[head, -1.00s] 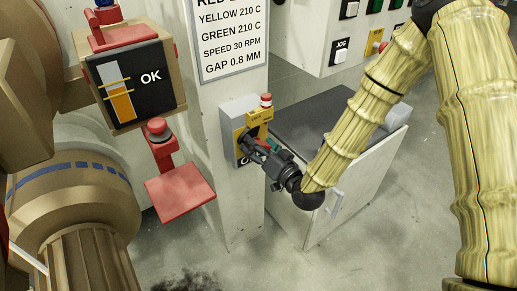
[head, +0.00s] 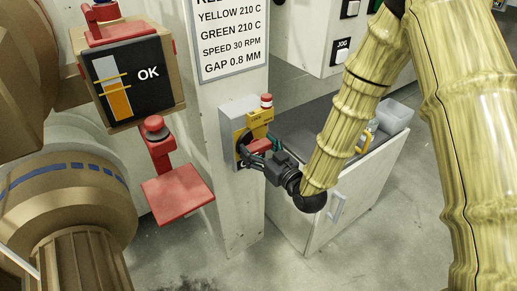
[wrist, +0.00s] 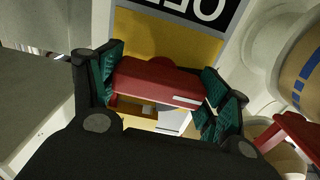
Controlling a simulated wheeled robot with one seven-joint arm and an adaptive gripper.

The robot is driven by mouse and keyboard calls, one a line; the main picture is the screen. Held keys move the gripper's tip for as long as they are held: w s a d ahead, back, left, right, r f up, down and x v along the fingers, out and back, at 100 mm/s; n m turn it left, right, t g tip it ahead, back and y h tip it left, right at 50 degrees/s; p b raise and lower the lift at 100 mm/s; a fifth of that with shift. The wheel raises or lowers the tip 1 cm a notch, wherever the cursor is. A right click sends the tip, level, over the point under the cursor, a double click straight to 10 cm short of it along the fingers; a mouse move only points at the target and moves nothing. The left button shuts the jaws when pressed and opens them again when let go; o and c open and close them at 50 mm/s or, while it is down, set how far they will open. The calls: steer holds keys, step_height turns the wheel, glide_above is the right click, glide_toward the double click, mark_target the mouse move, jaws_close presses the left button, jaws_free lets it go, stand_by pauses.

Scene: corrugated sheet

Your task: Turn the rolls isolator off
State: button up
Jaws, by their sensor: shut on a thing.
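The rolls isolator is a grey box (head: 229,120) on the pale column, with a yellow front plate (head: 240,122). Its red handle (head: 259,145) lies roughly sideways across the plate. My gripper (head: 254,150) is at the handle, reaching in from the right. In the wrist view the red handle (wrist: 155,84) spans between the green finger pads, and my gripper (wrist: 160,90) is shut on it. Behind it are the yellow plate (wrist: 150,40) and a black label (wrist: 195,10) with white upside-down letters, partly cut off. The fingers hide part of the handle and plate.
A grey-topped cabinet (head: 345,185) stands right, close to my arm.

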stand_by(0.3)
steer(key=o, duration=1)
steer(key=shift+d, duration=0.1)
steer(key=v, duration=1.2)
steer(key=s+d+f+m+g+h+p, duration=0.1)
steer(key=s+d+f+g+h+p, duration=0.1)
steer(key=f, duration=0.4)
steer(key=s+d+f+m+g+h+p, duration=0.1)
steer(key=s+d+f+g+h+p, duration=0.15)
steer(key=f, duration=0.35)
steer(key=s+d+f+m+g+h+p, duration=0.1)
steer(key=s+d+f+g+h+p, duration=0.1)
steer(key=s, duration=0.6)
steer(key=s+d+f+m+g+h+p, duration=0.2)
steer(key=s+d+f+g, duration=0.2)
steer(key=s, duration=0.5)
steer(key=s+d+f+m+g+h+p, duration=0.2)
steer(key=s+d+f+g, duration=0.2)
steer(key=s+f, duration=0.3)
steer(key=shift+s+d+f, duration=0.25)
steer(key=shift+s+d, duration=0.65)
steer(key=shift+s, duration=0.2)
